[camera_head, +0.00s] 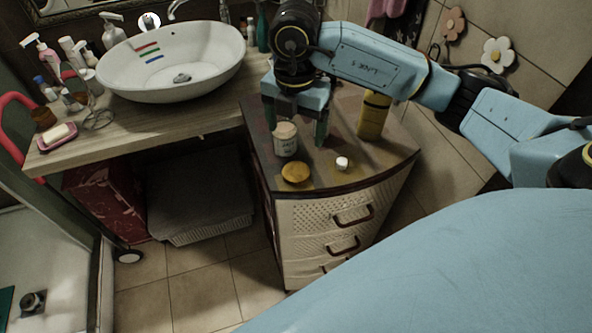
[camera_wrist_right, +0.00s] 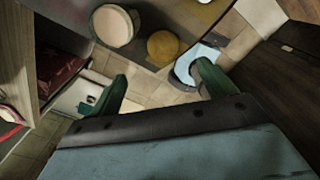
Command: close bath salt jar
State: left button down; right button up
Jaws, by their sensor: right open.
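The bath salt jar (camera_head: 286,145) stands upright on the drawer cabinet, pale with a label. Its round top shows a pinkish-beige surface, and it also appears at the top of the right wrist view (camera_wrist_right: 114,26). A round yellow-orange lid (camera_head: 296,173) lies flat on the cabinet just in front of the jar; it also shows in the right wrist view (camera_wrist_right: 163,46). My right gripper (camera_head: 296,124) is open and empty, with its green fingers spread around the jar's area in the head view. Contact with the jar cannot be told. My left gripper is not in view.
A yellow bottle (camera_head: 373,116) stands right of the gripper. A small white item (camera_head: 342,163) sits near the cabinet's front edge. A white basin (camera_head: 172,65) and several toiletries are on the wooden counter (camera_head: 160,122) to the left.

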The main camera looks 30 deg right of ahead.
send_over(296, 171)
jog(key=f, duration=0.6)
jog(key=shift+w+d+f, duration=0.15)
jog(key=shift+w+f, duration=0.05)
jog(key=shift+w, duration=0.1)
jog(key=f, duration=0.3)
jog(key=f+p, duration=0.1)
jog(key=f, duration=0.1)
jog(key=shift+s+f, duration=0.1)
jog(key=shift+s, duration=0.2)
jog(key=c, duration=1.1)
jog(key=shift+o, duration=0.2)
notch_tip(296, 171, up, 10)
